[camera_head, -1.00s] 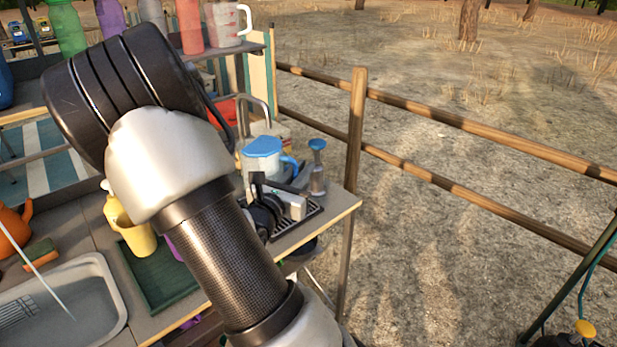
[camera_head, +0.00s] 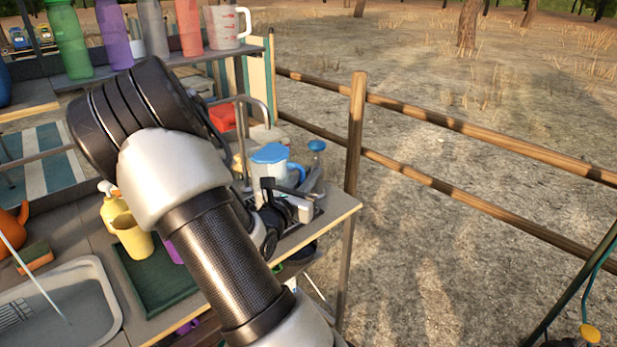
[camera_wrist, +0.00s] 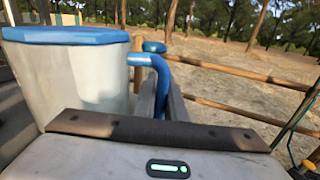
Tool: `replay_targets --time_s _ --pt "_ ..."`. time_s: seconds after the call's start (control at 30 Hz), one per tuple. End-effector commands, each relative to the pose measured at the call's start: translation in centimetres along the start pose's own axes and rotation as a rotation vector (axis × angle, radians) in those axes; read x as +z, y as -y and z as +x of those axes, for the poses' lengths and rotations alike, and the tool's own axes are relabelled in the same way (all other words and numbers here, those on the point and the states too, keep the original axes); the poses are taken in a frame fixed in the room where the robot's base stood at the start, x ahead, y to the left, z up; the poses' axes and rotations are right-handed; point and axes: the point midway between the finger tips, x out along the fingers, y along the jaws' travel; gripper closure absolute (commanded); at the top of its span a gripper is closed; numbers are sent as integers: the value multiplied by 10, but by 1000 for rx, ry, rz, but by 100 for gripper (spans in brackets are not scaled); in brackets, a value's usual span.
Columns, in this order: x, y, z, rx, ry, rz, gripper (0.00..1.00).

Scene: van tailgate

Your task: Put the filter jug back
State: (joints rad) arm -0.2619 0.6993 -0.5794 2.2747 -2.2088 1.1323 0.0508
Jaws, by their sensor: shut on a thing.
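The filter jug (camera_head: 264,172) has a pale body, a blue lid and a blue handle. It stands upright near the right end of the counter, partly behind my gripper. In the wrist view the jug (camera_wrist: 75,80) fills the left side, its handle beside the fingers. My gripper (camera_head: 303,190) is shut on the handle (camera_wrist: 161,78); its fingers (camera_wrist: 162,100) flank the handle's lower part. The jug's base is hidden, so I cannot tell whether it touches the counter.
A blue-topped item (camera_head: 317,145) is close behind the handle. A tap (camera_head: 258,98) rises behind the jug. A yellow cup (camera_head: 132,237) and green mat (camera_head: 165,280) lie left of my arm. The shelf (camera_head: 190,58) above holds bottles and a measuring jug (camera_head: 227,27). Open ground lies right.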

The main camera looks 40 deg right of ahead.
Motion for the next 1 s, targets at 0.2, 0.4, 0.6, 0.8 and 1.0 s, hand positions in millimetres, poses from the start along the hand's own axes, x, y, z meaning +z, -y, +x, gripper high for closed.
replay_targets --time_s 0.2,0.4,0.6,0.8,1.0 --pt "-3 0 0 0 0 0 86" --pt "-3 0 0 0 0 0 71" --pt "-1 0 0 0 0 0 71" --pt "0 -1 -20 3 -3 -1 71" --pt "1 -1 -65 4 -3 -2 71"
